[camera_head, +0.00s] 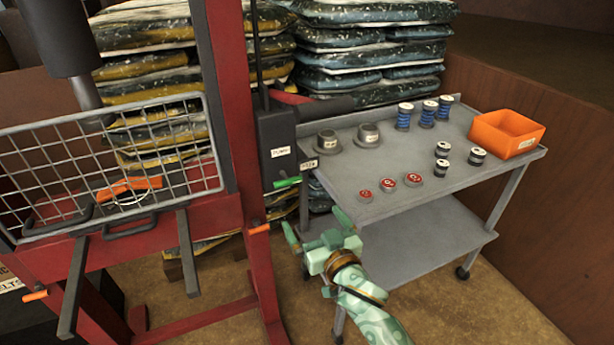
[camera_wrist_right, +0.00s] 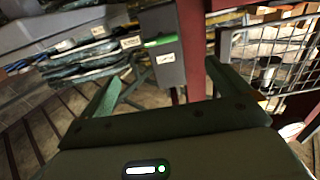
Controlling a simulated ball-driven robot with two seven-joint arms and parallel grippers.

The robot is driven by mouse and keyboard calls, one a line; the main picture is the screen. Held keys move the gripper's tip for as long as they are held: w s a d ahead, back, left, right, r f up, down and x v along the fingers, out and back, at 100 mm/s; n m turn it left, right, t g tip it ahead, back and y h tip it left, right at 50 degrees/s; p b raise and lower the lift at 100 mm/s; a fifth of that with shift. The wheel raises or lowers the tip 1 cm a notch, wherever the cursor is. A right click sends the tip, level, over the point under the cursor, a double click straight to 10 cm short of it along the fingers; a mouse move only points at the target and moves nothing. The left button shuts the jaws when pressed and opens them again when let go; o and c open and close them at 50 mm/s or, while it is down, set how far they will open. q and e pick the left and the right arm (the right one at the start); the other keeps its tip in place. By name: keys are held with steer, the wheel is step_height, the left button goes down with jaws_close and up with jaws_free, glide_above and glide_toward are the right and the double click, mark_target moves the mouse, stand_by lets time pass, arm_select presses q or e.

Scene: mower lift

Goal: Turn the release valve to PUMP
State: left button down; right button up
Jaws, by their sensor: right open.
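The pump unit is a dark grey box (camera_head: 277,140) on the red press frame, with a white tag (camera_head: 280,152) that appears to read PUMP. A green-handled release lever (camera_head: 287,182) sticks out at its lower edge, pointing right. A second tag (camera_head: 309,164), too small to read, sits to the right above the lever's tip. My right gripper (camera_head: 316,227) is open and empty, below and right of the lever, apart from it. In the right wrist view the green lever (camera_wrist_right: 160,41) shows beyond and between the open fingers (camera_wrist_right: 165,88). My left gripper is not in view.
A grey cart (camera_head: 390,208) stands close on the right, with spools, weights and an orange bin (camera_head: 506,133). A wire guard (camera_head: 110,160) hangs on the press at left. Stacked bags (camera_head: 370,50) fill the back. Some floor is free in front.

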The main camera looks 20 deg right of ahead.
mark_target(289, 184)
steer(key=w+b, duration=0.1)
steer(key=w, duration=0.4)
steer(key=w+b, duration=0.2)
steer(key=w, duration=0.3)
steer(key=w+b, duration=0.2)
steer(key=w, duration=0.3)
steer(key=shift+w+a+f, duration=0.15)
steer(key=shift+a+f, duration=0.05)
steer(key=shift+a, duration=0.15)
steer(key=shift+w+r, duration=0.1)
steer(key=shift+w, duration=0.3)
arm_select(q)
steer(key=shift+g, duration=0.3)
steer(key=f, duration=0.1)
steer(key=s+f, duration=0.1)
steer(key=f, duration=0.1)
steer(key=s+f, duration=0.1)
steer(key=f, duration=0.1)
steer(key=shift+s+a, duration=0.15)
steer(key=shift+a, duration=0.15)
arm_select(e)
steer(key=shift+r, duration=0.1)
steer(key=shift+c, duration=0.3)
steer(key=c, duration=0.8)
